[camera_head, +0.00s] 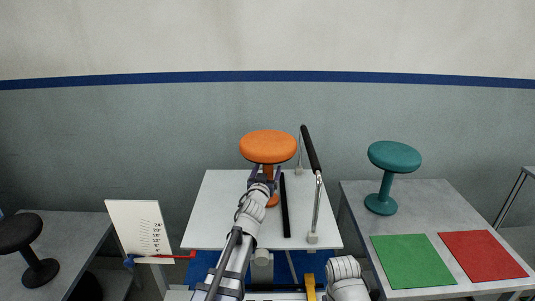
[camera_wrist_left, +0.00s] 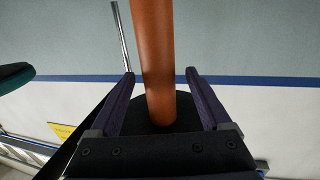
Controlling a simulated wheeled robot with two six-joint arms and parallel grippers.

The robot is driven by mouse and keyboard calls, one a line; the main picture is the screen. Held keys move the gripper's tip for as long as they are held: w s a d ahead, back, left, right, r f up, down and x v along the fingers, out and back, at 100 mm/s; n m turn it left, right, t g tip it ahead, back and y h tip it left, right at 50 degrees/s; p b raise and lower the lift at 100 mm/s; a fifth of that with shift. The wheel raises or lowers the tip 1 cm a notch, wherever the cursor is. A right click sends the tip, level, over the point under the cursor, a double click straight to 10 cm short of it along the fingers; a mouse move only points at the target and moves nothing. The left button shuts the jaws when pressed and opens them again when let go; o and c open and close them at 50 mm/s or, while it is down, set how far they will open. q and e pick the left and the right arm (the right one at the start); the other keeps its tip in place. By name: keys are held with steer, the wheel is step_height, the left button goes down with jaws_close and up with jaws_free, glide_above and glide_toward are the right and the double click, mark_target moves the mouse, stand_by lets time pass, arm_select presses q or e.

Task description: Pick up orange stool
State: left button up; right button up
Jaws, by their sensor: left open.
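The orange stool (camera_head: 268,146) stands upright on the white middle table, with a round seat, a thin stem and a base partly hidden by my left arm. My left gripper (camera_head: 264,172) is at the stem, just below the seat. In the left wrist view the orange stem (camera_wrist_left: 156,60) runs between the two dark fingers of the open left gripper (camera_wrist_left: 160,95), with a gap visible on each side. Part of my right arm shows at the bottom of the head view, but its gripper is out of sight.
A metal lever with a black grip (camera_head: 311,150) and a black bar (camera_head: 285,205) are close right of the stool. A teal stool (camera_head: 394,157) and green (camera_head: 413,262) and red (camera_head: 483,257) mats are on the right table. A black stool (camera_head: 22,232) and a marked board (camera_head: 135,222) are left.

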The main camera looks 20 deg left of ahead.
arm_select(q)
steer(key=shift+w, duration=0.65)
steer(key=shift+s, duration=0.15)
steer(key=shift+c, duration=0.3)
jaws_close()
stand_by(0.4)
